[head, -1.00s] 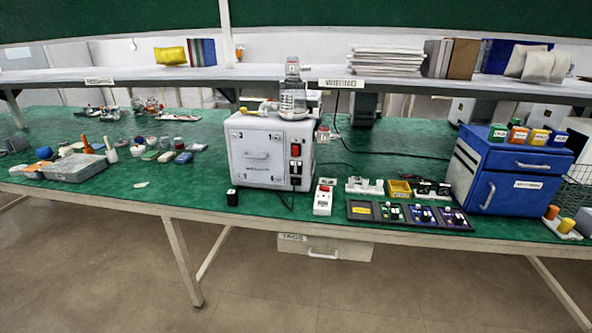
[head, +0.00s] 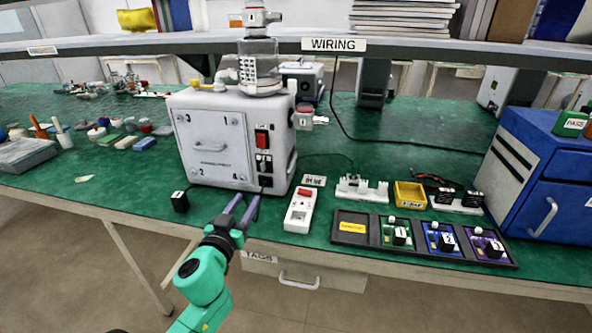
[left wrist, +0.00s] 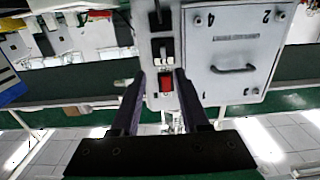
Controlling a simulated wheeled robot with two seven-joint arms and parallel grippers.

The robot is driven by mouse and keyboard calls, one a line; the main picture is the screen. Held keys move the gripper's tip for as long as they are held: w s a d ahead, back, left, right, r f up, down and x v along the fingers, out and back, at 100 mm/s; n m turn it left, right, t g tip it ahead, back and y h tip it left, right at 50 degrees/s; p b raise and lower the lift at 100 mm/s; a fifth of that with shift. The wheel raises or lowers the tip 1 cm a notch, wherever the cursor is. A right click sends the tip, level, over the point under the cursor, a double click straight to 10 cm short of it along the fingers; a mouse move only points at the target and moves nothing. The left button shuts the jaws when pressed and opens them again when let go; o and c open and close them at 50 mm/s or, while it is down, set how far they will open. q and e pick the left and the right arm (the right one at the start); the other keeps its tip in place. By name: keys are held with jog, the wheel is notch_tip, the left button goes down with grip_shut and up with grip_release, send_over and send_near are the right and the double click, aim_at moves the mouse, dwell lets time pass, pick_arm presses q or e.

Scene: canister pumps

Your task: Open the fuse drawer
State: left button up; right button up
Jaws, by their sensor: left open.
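The white canister pump (head: 212,105) stands on the green bench. The right part of its front carries a red switch (head: 262,141) with a dark inlet block (head: 264,164) below it, where the fuse drawer seems to be; the drawer's own edges are too small to tell. My left gripper (head: 247,199) is open and empty, in front of and below this block. In the left wrist view, turned about upside down, the red switch (left wrist: 166,82) shows between the fingertips (left wrist: 160,75), with the block (left wrist: 163,48) beyond it. My right gripper is out of view.
A black plug-like block (head: 180,201) lies left of the gripper. A white power strip (head: 299,210) lies to the right, then a dark tray (head: 352,228) with small modules. A blue cabinet (head: 535,165) stands far right. A dark cord hangs near the pump's front.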

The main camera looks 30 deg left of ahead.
aim_at(262, 169)
pick_arm(q)
jog(key=x, duration=0.8)
jog(key=p+x, duration=0.1)
jog(key=x, duration=0.3)
jog(key=shift+s+a+r, duration=0.15)
jog(key=shift+a+r, duration=0.15)
jog(key=shift+r, duration=0.1)
jog(key=shift+w+a, duration=0.2)
jog(key=shift+w, duration=0.4)
grip_shut()
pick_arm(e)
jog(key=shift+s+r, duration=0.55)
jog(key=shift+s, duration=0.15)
